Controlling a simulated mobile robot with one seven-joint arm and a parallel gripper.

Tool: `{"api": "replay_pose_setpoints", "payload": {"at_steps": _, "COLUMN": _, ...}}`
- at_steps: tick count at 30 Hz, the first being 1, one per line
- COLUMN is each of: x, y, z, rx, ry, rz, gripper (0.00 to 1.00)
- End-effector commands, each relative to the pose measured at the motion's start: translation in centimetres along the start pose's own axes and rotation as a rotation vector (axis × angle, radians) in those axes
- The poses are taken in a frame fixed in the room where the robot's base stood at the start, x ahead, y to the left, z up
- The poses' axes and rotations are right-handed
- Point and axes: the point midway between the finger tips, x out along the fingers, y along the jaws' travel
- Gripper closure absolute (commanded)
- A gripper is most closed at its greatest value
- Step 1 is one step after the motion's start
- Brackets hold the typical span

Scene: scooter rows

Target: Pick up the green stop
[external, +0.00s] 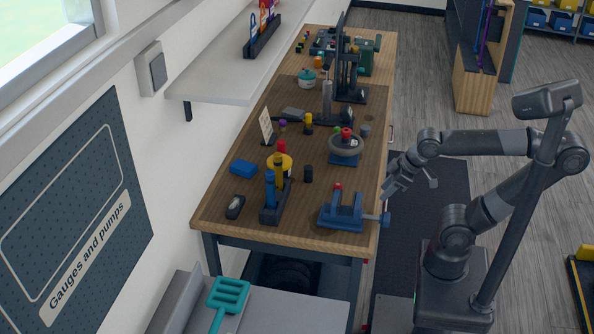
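A grey bowl-shaped dish (345,150) stands on a blue base on the wooden workbench. It holds small pieces, including a red one (347,133) and what seems a small green one, too small to make out. I cannot tell for sure which piece is the green stop. My gripper (388,190) is over the right edge of the bench, to the right of and nearer than the dish, apart from it. Its fingers are small and dark here, and whether they are open or shut does not show. I see nothing held in it.
A blue vise (342,216) stands at the bench's near right corner, close to my gripper. A blue block (243,168) lies further left. A tall black stand (346,75) and a green machine (366,58) are further back.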

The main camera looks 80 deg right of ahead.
Motion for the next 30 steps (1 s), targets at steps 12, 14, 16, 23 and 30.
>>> {"api": "replay_pose_setpoints", "payload": {"at_steps": 12, "x": 0.0, "y": 0.0, "z": 0.0, "rx": 0.0, "ry": 0.0, "rz": 0.0, "gripper": 0.64}}
{"api": "replay_pose_setpoints", "payload": {"at_steps": 14, "x": 0.0, "y": 0.0, "z": 0.0, "rx": 0.0, "ry": 0.0, "rz": 0.0, "gripper": 0.6}}
{"api": "replay_pose_setpoints", "payload": {"at_steps": 16, "x": 0.0, "y": 0.0, "z": 0.0, "rx": 0.0, "ry": 0.0, "rz": 0.0, "gripper": 0.54}}
{"api": "replay_pose_setpoints", "payload": {"at_steps": 23, "x": 0.0, "y": 0.0, "z": 0.0, "rx": 0.0, "ry": 0.0, "rz": 0.0, "gripper": 0.48}}
{"api": "replay_pose_setpoints", "payload": {"at_steps": 30, "x": 0.0, "y": 0.8, "z": -2.1, "rx": 0.001, "ry": -0.013, "rz": 0.008, "gripper": 0.48}}
